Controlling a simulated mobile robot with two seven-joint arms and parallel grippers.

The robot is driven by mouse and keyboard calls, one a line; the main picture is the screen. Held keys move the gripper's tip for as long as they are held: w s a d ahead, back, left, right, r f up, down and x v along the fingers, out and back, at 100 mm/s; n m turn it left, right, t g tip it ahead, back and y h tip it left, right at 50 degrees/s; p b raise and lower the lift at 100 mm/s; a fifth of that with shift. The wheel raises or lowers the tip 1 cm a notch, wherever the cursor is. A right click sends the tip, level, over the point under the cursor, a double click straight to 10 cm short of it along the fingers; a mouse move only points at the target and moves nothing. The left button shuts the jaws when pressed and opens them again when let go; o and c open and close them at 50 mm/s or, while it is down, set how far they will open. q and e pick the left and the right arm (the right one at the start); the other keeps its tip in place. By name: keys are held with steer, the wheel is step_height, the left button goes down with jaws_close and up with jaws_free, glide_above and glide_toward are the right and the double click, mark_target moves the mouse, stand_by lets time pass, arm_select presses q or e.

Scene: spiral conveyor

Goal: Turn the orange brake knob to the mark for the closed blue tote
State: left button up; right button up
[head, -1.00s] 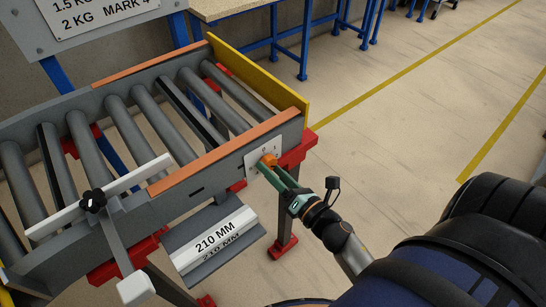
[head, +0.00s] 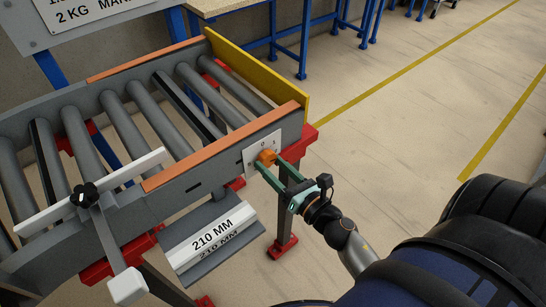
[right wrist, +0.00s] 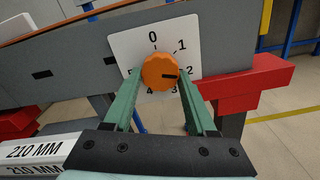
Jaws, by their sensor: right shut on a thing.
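The orange brake knob (head: 266,157) sits on a white dial plate (head: 250,163) on the conveyor's side, near its yellow end board. In the right wrist view the knob (right wrist: 160,72) fills the space between the green fingers. The plate (right wrist: 125,48) there carries the marks 0, 1, 2, 3 and 4. The knob's dark pointer line points right, toward or just below the 2. My right gripper (head: 270,169) is shut on the knob, one finger on each side. My left gripper and the blue tote are not in view.
The roller conveyor (head: 190,182) has a white bar with a black clamp knob (head: 84,195) across it. A 210 MM block (head: 212,236) is below its side. A sign (head: 90,8), partly cut off, hangs above. Open floor (head: 400,130) lies to the right.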

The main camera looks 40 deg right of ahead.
steer(key=o, duration=1.4)
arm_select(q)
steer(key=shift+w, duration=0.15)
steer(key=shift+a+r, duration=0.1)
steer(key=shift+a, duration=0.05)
arm_select(e)
steer(key=shift+s, duration=0.1)
